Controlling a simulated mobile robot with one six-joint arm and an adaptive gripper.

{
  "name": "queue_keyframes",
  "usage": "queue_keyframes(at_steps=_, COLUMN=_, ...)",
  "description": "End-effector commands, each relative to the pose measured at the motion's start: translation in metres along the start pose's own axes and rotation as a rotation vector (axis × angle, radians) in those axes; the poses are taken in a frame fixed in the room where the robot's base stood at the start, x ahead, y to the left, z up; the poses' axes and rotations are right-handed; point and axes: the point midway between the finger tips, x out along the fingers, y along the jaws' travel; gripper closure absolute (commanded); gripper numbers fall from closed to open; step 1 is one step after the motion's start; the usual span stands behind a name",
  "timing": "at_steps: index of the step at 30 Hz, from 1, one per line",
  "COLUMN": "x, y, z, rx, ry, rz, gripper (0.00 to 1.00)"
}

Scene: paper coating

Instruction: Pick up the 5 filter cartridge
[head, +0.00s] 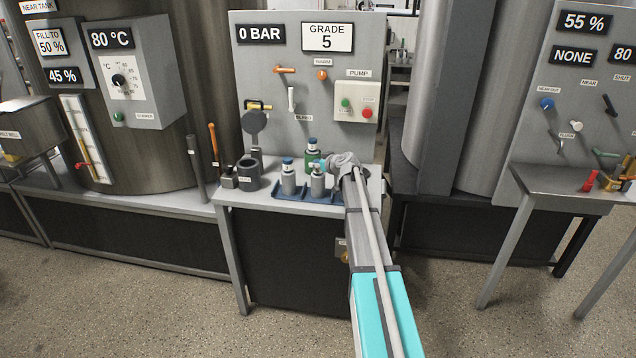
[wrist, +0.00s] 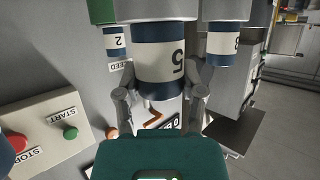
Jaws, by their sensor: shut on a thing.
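The 5 filter cartridge (wrist: 160,72) fills the middle of the wrist view. It is grey with a dark blue band and a white label with a black 5, which appears upside down. My gripper (wrist: 160,98) has one finger on each side of it and is shut on it. In the head view, my gripper (head: 328,165) is at the right of the cartridge group, over the front right grey cartridge (head: 318,184), and partly covers it. I cannot tell there whether its base is clear of the blue tray (head: 290,194).
A green cartridge (head: 312,154) marked 2 (wrist: 117,42) and a grey cartridge (head: 288,180) stand close by. A dark grey cylindrical holder (head: 248,174) is to the left. The panel with the pump box (head: 357,103) rises behind the grey bench (head: 230,192).

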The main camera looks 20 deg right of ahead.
Motion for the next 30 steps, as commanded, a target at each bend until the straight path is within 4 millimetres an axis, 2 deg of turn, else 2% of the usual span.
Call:
queue_keyframes(at_steps=1, x=0.0, y=0.0, z=0.0, rx=0.0, ry=0.0, rz=0.0, gripper=0.88)
queue_keyframes(at_steps=3, x=0.0, y=0.0, z=0.0, rx=0.0, ry=0.0, rz=0.0, gripper=1.0)
queue_keyframes(at_steps=19, x=-0.002, y=0.0, z=-0.005, rx=0.0, ry=0.0, rz=0.0, gripper=1.0)
queue_keyframes(at_steps=30, x=-0.013, y=0.0, z=-0.03, rx=0.0, ry=0.0, rz=0.0, gripper=1.0)
